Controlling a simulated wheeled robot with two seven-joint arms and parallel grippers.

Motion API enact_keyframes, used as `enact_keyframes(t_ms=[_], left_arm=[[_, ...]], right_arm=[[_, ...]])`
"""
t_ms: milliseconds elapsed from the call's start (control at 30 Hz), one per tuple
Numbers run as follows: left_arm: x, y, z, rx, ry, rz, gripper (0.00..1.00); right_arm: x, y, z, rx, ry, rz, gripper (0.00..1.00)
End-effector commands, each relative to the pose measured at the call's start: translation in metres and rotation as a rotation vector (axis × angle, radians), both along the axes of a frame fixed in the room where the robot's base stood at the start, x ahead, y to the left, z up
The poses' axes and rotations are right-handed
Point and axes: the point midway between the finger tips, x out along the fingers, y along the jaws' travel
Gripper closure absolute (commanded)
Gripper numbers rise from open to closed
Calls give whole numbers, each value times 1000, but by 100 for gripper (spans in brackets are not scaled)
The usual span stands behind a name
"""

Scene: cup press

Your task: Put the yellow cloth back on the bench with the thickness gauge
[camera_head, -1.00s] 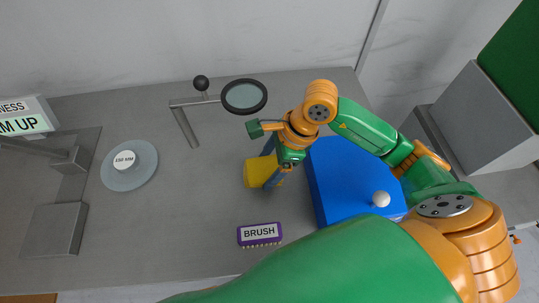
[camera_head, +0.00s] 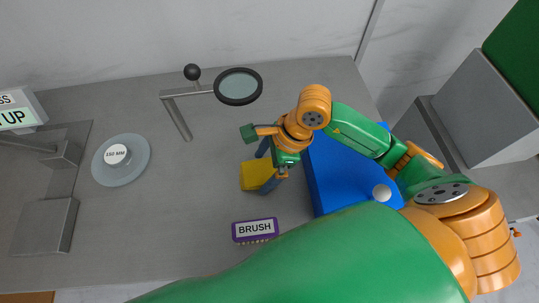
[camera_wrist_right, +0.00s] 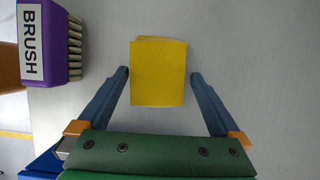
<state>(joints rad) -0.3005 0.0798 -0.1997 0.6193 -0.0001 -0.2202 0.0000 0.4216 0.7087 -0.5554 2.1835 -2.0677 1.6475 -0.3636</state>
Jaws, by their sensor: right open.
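The yellow cloth (camera_head: 255,175) is a small folded block at the middle of the grey bench. My right gripper (camera_head: 267,168) is over it, partly hiding it. In the right wrist view the cloth (camera_wrist_right: 158,75) lies between the open fingers (camera_wrist_right: 161,74). The left finger is close to its edge, and a narrow gap shows at the right finger. I cannot tell whether the cloth rests fully on the bench (camera_head: 190,220). What looks like the thickness gauge (camera_head: 60,160) stands at the left, with a sign partly cut off. My left gripper is not in view.
A purple brush (camera_head: 255,230) lies in front of the cloth. A blue box (camera_head: 325,185) stands right of the gripper. A ring-shaped magnifier (camera_head: 238,87) on a stand is behind. Bench between disc and cloth is clear.

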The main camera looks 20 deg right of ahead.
Motion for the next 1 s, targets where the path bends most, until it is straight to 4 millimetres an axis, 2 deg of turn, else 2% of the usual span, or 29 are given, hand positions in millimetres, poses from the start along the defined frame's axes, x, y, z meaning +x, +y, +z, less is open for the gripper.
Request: enact_keyframes(t_ms=[167,400,500,633,1000], left_arm=[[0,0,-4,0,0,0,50],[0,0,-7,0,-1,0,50],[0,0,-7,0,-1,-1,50],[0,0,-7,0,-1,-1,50],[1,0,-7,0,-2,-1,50]], right_arm=[[-2,-14,32,-3,-9,-1,0],[-8,-36,88,-3,-9,-2,0],[-10,-41,102,-2,-7,-1,0],[-12,-44,110,-1,-4,-1,0],[-12,-44,110,-1,-2,0,0]])
